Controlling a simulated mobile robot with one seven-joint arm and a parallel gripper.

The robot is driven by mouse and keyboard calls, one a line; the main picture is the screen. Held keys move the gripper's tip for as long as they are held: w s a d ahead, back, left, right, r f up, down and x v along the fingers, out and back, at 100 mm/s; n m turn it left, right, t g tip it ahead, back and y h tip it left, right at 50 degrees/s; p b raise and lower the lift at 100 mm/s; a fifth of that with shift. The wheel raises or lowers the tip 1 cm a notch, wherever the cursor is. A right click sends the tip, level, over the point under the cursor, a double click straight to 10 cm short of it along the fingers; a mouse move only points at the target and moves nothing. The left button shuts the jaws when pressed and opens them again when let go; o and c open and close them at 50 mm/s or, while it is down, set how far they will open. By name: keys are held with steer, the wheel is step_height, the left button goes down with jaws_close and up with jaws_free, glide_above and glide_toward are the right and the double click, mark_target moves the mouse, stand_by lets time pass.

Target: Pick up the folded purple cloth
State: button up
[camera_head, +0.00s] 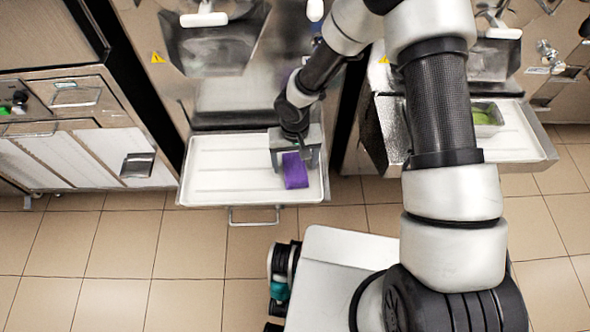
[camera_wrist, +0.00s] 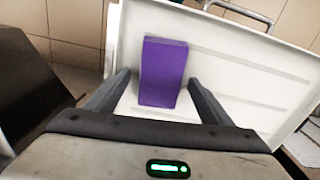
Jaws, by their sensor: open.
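The folded purple cloth (camera_head: 295,171) lies flat near the right end of a white tray (camera_head: 228,184). In the wrist view the cloth (camera_wrist: 163,72) is a purple block on the pale tray (camera_wrist: 262,48). My gripper (camera_head: 297,158) is over the cloth's far end in the head view. In the wrist view my gripper (camera_wrist: 157,85) is open, with one finger on each side of the cloth's near part and gaps between. Whether the fingertips touch the tray cannot be told.
A metal handle (camera_head: 253,217) sticks out at the tray's front. To the right, a second white tray (camera_head: 525,140) bears a metal pan (camera_head: 487,115) with green content. Metal machine fronts stand behind. The tiled floor (camera_head: 120,250) is clear at the left.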

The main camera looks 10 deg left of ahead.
mark_target(295, 165)
steer(key=shift+c, duration=0.3)
steer(key=c, duration=1.1)
steer(key=shift+o, duration=0.2)
steer(key=shift+r, duration=0.15)
step_height(295, 165, up, 10)
steer(key=p, duration=0.2)
